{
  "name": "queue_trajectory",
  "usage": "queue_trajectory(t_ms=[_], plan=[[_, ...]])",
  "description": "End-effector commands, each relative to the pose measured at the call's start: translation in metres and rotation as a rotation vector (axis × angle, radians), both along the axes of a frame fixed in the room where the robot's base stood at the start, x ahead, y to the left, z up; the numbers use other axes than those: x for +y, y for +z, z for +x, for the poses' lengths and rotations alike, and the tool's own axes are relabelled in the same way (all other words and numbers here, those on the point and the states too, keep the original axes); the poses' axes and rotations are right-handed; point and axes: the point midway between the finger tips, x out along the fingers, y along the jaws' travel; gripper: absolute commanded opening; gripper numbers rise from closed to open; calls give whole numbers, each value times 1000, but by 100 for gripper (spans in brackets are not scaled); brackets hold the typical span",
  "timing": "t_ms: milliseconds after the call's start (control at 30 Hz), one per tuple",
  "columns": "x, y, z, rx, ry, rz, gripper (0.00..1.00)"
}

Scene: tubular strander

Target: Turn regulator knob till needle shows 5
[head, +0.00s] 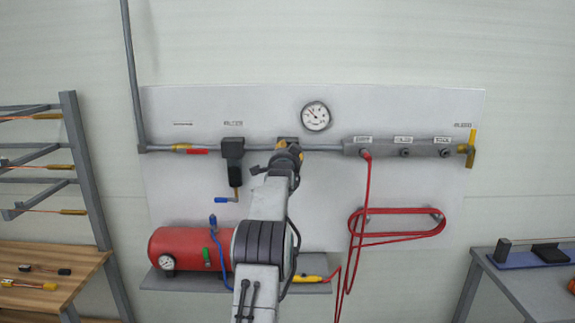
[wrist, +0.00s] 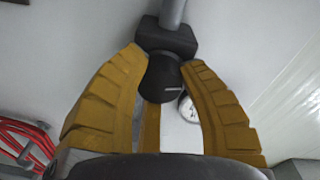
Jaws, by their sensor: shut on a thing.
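The regulator knob (wrist: 160,80) is dark and round, with a pale mark line on its face, in the wrist view. It sits on a dark regulator body (wrist: 166,37) on the grey pipe. My gripper (wrist: 164,68) has its two yellow fingers against either side of the knob, shut on it. In the head view my gripper (head: 286,158) is at the pipe below the gauge and hides the knob. The round white gauge (head: 316,115) is on the panel, up and right of my gripper. Its needle seems to point up-left; the numbers are too small to read.
A manifold (head: 405,148) with a red hose (head: 400,235) is to the right. A filter (head: 233,165) with a blue lever hangs at left. A red tank (head: 190,247) stands on a shelf below. A rack (head: 85,165) and benches flank the panel.

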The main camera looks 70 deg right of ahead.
Motion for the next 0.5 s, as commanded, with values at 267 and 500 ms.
queue_trajectory(t_ms=[267, 500], plan=[[1, 4, 0, -237, -4, 65, 5], [1, 6, 0, -315, -6, 90, 5]])
